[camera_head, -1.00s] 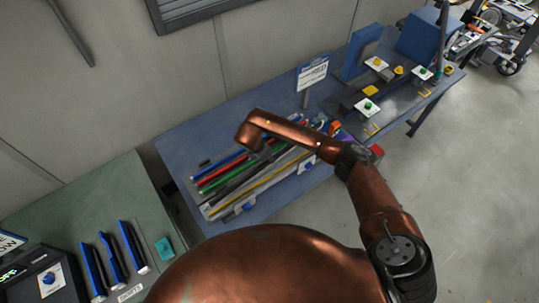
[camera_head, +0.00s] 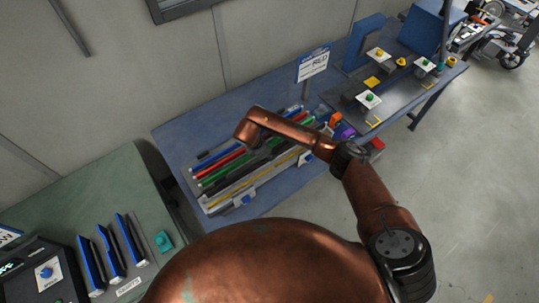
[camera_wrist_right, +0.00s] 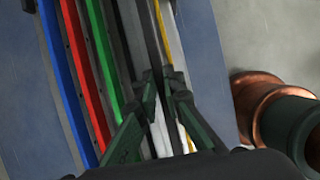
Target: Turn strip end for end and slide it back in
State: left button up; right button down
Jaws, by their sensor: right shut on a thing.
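A long chassis (camera_head: 214,206) lies on the blue table and holds coloured strips in rows. The blue strip (camera_wrist_right: 62,80), the red strip (camera_wrist_right: 85,75) and the green strip (camera_wrist_right: 103,65) lie side by side left of my right gripper in the wrist view; a yellow strip (camera_wrist_right: 161,25) is partly hidden. My right gripper (camera_wrist_right: 164,85) is shut on a dark strip (camera_wrist_right: 150,30) that runs lengthwise between its fingers, parallel to the rows. Whether it is seated or lifted I cannot tell. My left gripper is not in view.
The blue table (camera_head: 178,150) has a white sign (camera_head: 313,65) behind the chassis. Orange and purple blocks (camera_head: 343,131) stand at its right end. A dark bench with buttons (camera_head: 370,99) is further right. A green table (camera_head: 100,195) with several blue-edged pieces is at left.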

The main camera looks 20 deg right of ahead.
aim_at(270, 162)
jog(key=shift+b, duration=0.3)
dwell(0.5)
jog(key=shift+f+b, duration=0.9)
jog(key=shift+f, duration=0.05)
dwell(0.8)
jog(key=shift+f+b, duration=0.3)
jog(key=shift+f, duration=0.05)
jog(key=shift+f, duration=0.35)
jog(key=shift+f+b, duration=0.35)
jog(key=shift+b, duration=0.2)
jog(key=shift+f, duration=0.1)
jog(key=c, duration=2)
grip_release()
jog(key=shift+o, duration=0.2)
